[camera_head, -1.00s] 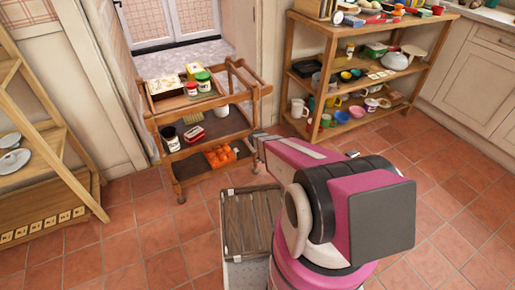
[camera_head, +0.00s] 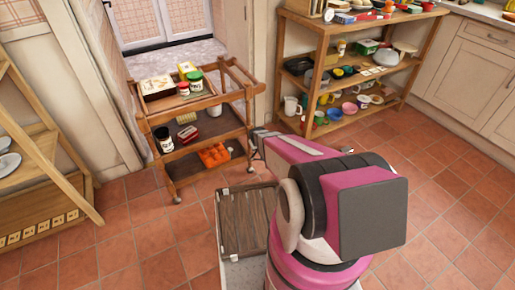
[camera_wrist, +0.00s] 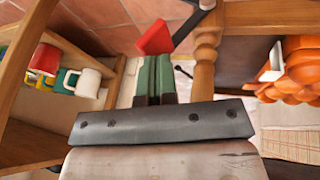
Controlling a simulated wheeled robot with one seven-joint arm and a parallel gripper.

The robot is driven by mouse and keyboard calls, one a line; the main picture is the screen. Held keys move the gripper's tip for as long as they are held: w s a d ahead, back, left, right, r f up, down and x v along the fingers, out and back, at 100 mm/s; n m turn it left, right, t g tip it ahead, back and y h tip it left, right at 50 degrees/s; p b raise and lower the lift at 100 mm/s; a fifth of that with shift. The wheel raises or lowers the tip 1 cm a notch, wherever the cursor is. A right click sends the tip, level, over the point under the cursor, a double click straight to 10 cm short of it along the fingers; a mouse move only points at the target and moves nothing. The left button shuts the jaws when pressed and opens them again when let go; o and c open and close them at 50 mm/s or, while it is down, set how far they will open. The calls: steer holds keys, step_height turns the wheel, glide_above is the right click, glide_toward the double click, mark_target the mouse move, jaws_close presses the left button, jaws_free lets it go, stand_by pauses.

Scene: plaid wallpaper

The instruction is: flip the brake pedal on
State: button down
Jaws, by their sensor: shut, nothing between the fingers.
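A red wedge-shaped pedal (camera_wrist: 155,38) shows at the top of the wrist view, joined to a dark grey bar near the foot of a turned wooden leg (camera_wrist: 205,62). My gripper (camera_wrist: 158,60) has its green fingers shut together and empty. Their tips are right at the red pedal; I cannot tell whether they touch it. The wooden trolley (camera_head: 190,125) stands left of my arm in the head view. My fingers and the pedal are hidden there behind my arm and the trolley's near right leg.
An orange item (camera_wrist: 298,70) is on the trolley's low shelf, right of my fingers. A wooden shelf unit (camera_head: 322,80) with cups stands to the right. A white mug (camera_wrist: 88,82) shows at left in the wrist view. A slanted wooden rack (camera_head: 40,150) stands at far left. Tiled floor is clear around.

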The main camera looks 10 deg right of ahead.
steer(key=w+d+f+m+g+y, duration=0.1)
steer(key=w+d+f+g+y, duration=0.1)
steer(key=d+f+y, duration=0.5)
steer(key=shift+w+d+f+m+g+y, duration=0.25)
steer(key=shift+f+g+y, duration=0.2)
steer(key=shift+y, duration=0.55)
steer(key=shift+f, duration=0.2)
steer(key=v, duration=1.1)
steer(key=shift+a+r, duration=0.1)
steer(key=shift+a, duration=0.05)
